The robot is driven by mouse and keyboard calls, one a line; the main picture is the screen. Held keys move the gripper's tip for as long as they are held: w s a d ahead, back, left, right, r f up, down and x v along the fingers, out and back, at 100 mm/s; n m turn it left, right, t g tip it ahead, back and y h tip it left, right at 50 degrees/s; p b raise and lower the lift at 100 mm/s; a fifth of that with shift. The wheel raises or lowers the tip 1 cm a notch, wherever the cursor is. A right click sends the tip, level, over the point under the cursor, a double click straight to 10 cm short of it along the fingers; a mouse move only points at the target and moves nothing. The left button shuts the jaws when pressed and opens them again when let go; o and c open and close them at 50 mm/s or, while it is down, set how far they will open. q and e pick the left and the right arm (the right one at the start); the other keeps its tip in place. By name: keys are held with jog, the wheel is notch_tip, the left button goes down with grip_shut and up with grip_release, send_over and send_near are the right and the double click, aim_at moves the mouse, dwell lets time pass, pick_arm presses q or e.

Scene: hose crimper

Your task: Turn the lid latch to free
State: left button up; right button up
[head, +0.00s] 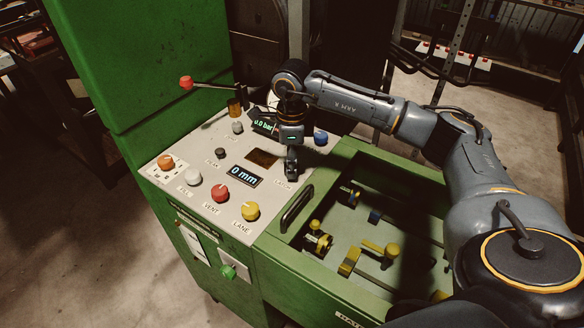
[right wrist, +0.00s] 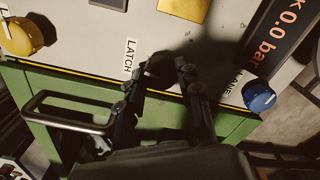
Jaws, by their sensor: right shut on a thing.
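The lid latch is a small dark knob (right wrist: 160,68) beside the LATCH label (right wrist: 130,58) on the white control panel (right wrist: 95,45). In the right wrist view it sits between the fingers of my right gripper (right wrist: 163,85), which is shut on it. In the head view my right gripper (head: 291,172) points down at the panel's right edge, near the lid's handle, and hides the latch. How far the latch is turned cannot be seen. My left gripper is not in view.
The green lid frame (head: 300,262) has a dark bar handle (head: 297,208) close to the gripper. Orange, red and yellow knobs (head: 250,210) and a blue knob (head: 320,138) stand on the panel. A red-tipped lever (head: 187,83) sticks out behind. A tall green cabinet (head: 140,60) stands left.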

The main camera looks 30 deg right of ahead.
jog(key=shift+n+b, duration=0.6)
jog(key=shift+n, duration=0.6)
jog(key=o, duration=1.2)
jog(key=shift+c, duration=0.2)
notch_tip(320, 180, up, 12)
jog(key=shift+a, duration=0.15)
